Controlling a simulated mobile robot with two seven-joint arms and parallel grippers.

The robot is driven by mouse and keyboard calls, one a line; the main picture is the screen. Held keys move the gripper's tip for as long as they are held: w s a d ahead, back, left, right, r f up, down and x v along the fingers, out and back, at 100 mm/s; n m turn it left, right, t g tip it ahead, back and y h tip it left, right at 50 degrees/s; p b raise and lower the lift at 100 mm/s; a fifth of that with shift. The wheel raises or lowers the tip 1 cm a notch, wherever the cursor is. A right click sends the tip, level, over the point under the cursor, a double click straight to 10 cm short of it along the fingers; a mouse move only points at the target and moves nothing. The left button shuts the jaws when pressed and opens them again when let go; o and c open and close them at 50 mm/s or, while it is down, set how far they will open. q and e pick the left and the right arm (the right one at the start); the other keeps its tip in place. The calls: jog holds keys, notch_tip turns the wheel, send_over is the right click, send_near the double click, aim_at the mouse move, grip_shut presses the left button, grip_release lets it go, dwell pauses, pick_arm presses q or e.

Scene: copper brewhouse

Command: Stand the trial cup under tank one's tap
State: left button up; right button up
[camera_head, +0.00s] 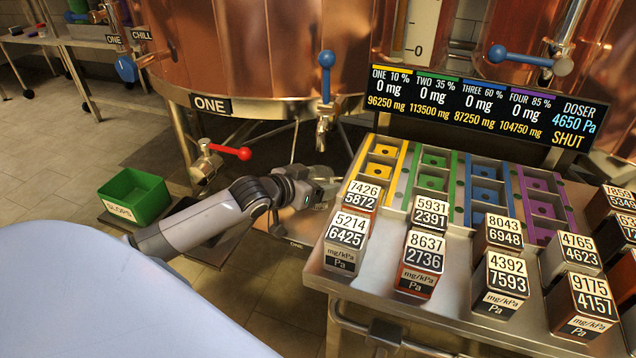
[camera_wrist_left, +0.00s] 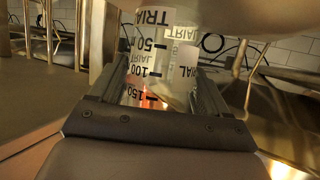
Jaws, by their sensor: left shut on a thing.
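My left gripper (camera_head: 316,188) is low at the centre of the head view, beside the left edge of the metal bench. In the left wrist view it (camera_wrist_left: 155,100) is shut on the clear trial cup (camera_wrist_left: 158,52), which has black marks and TRIAL lettering. The cup is hard to make out in the head view. Tank one (camera_head: 260,50) is the copper vessel behind, with an ONE plate. A red-handled tap (camera_head: 205,162) is on its lower left, and a blue-handled tap (camera_head: 325,105) hangs at its front, above and behind my gripper. My right gripper is out of view.
The bench (camera_head: 330,272) at right holds coloured racks (camera_head: 380,170) and several number-labelled blocks (camera_head: 417,265). A doser display (camera_head: 470,108) stands behind them. A green slops bin (camera_head: 135,197) sits at left on a dark tray. A pale blue rounded surface fills the lower left.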

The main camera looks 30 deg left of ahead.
pick_arm(q)
jog(key=o, duration=1)
jog(key=shift+f, duration=0.1)
jog(key=shift+s+a+r+p, duration=0.1)
jog(key=shift+s+r+p, duration=0.3)
jog(key=shift+s, duration=0.15)
jog(key=shift+p+v, duration=0.5)
jog(key=shift+v, duration=0.75)
jog(key=shift+p+v, duration=1.6)
jog(key=shift+v, duration=2.55)
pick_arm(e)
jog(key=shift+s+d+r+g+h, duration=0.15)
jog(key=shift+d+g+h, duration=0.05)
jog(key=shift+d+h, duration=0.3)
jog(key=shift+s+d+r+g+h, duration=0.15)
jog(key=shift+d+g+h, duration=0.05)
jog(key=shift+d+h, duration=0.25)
pick_arm(q)
jog(key=shift+f, duration=0.1)
